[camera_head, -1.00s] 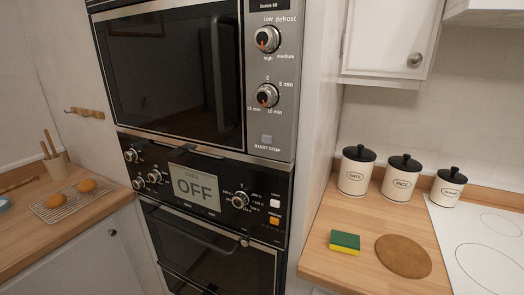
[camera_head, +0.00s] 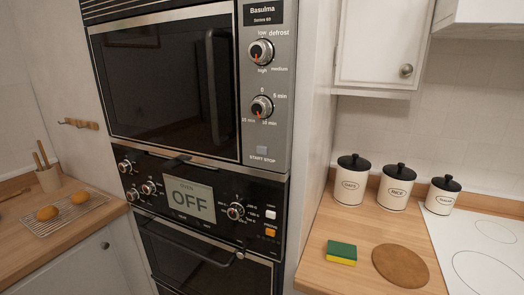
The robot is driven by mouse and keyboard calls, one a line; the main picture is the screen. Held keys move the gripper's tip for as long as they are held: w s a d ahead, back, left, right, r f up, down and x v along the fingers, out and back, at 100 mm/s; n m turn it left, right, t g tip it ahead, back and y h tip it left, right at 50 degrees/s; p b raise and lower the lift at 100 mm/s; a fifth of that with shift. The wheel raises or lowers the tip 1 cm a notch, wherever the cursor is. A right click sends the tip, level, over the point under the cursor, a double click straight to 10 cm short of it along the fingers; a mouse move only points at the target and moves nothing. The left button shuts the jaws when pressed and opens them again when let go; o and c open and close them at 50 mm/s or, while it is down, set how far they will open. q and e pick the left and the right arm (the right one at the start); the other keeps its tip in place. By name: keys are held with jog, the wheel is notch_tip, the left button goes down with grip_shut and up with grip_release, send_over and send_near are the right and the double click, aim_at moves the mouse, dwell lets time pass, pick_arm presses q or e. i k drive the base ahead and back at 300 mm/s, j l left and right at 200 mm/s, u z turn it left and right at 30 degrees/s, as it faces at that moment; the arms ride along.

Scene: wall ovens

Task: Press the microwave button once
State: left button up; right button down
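The microwave (camera_head: 170,85) is built into the wall unit, its dark door shut. Its control panel on the right has two round knobs, the upper one (camera_head: 260,52) and the lower one (camera_head: 261,107). The small grey START STOP button (camera_head: 262,150) sits below them, above its label. Nothing covers the button. Neither of my grippers shows in the head view.
Below is an oven panel with a display (camera_head: 189,199) reading OFF, knobs, and a white and an orange button. The right counter holds three canisters (camera_head: 395,187), a sponge (camera_head: 341,252) and a round brown mat (camera_head: 400,266). A cooling rack (camera_head: 66,222) lies on the left counter.

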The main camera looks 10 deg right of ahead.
aim_at(260, 150)
jog(key=z, duration=0.35)
jog(key=i+j+z, duration=0.1)
jog(key=j+z, duration=1.15)
jog(key=j, duration=0.5)
jog(key=k+j+z, duration=0.1)
jog(key=j, duration=0.35)
jog(key=k+j, duration=0.1)
jog(key=j, duration=0.4)
